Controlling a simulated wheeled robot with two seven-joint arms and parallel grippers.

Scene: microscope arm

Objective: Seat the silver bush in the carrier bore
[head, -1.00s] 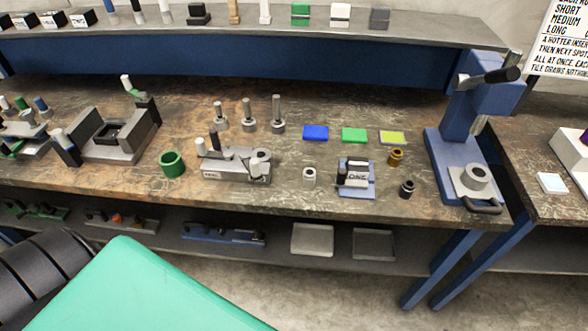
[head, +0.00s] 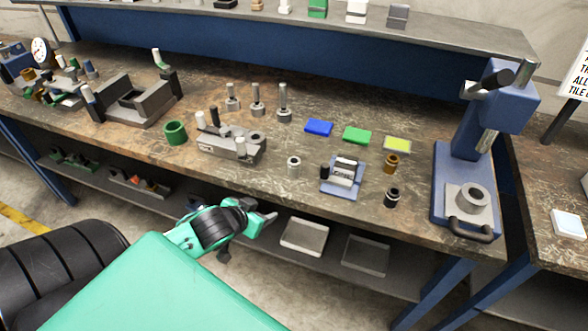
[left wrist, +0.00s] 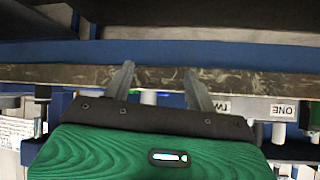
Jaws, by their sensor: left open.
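The silver bush (head: 294,167) stands upright on the bench, left of a blue-based block fixture (head: 341,190). A grey fixture (head: 225,146) with a round opening at its right end stands to the bush's left; I cannot tell for sure whether it is the carrier. My left gripper (head: 270,217) is open and empty in front of the bench's front edge, apart from the bush. In the left wrist view, its two spread fingers (left wrist: 158,82) point towards the bench edge (left wrist: 255,82). My right gripper is not in view.
A brass bush (head: 390,164) and a black bush (head: 392,197) stand on the right. A blue press (head: 465,190) stands at the bench's right end. A green ring (head: 175,133) and several upright pins (head: 257,106) are nearby. Grey trays (head: 304,237) lie on the lower shelf.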

